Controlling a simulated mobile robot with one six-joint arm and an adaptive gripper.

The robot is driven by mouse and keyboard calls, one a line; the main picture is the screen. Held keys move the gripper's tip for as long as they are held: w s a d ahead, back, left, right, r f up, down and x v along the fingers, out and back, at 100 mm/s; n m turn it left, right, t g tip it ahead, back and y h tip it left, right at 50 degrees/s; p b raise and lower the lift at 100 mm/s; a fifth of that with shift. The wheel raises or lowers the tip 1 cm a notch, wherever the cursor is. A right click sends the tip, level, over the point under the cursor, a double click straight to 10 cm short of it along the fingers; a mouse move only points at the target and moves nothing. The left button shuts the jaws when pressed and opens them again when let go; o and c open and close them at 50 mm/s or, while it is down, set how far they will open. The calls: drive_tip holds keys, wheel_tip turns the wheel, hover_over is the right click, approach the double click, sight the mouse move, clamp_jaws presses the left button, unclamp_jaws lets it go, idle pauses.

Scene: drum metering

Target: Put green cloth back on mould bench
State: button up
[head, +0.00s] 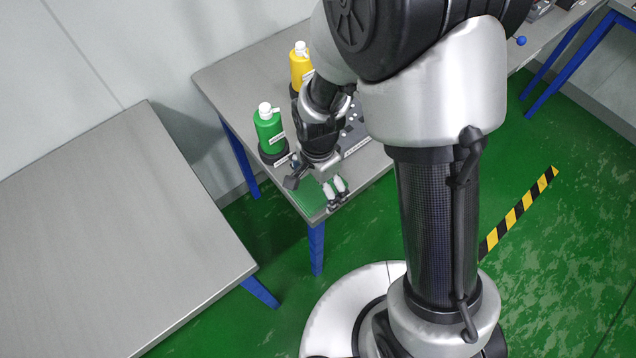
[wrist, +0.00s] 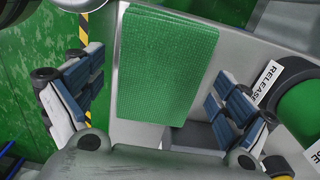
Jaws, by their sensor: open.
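The green cloth (wrist: 168,65) is a folded, textured rectangle. It lies flat on a grey bench top (wrist: 125,128) near a corner. In the head view the cloth (head: 306,197) shows partly beneath my gripper (head: 318,188). In the wrist view my gripper (wrist: 160,105) is open, with one finger on each side of the cloth. Nothing is held between the fingers. I cannot tell whether the fingertips touch the bench.
A green bottle with a white cap (head: 269,130) stands close to my gripper, and a yellow bottle (head: 300,66) stands behind it. A bare grey table (head: 110,230) is at the left. Black and yellow floor tape (head: 520,210) lies at the right.

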wheel_tip(320, 180, up, 12)
drive_tip(key=p, duration=0.4)
wheel_tip(320, 180, up, 11)
drive_tip(key=n+t, duration=0.2)
drive_tip(key=n, duration=0.2)
hover_over(318, 186)
drive_tip(key=s+d, duration=0.4)
drive_tip(key=d, duration=0.1)
drive_tip(key=s+d+r+n+t, duration=0.2)
drive_tip(key=s+d+r+n, duration=0.3)
drive_tip(key=s+r+n, duration=0.2)
drive_tip(key=s, duration=0.2)
drive_tip(key=shift+s+d+r+t, duration=0.3)
drive_tip(key=shift+s+d+r, duration=0.05)
drive_tip(key=shift+d, duration=0.05)
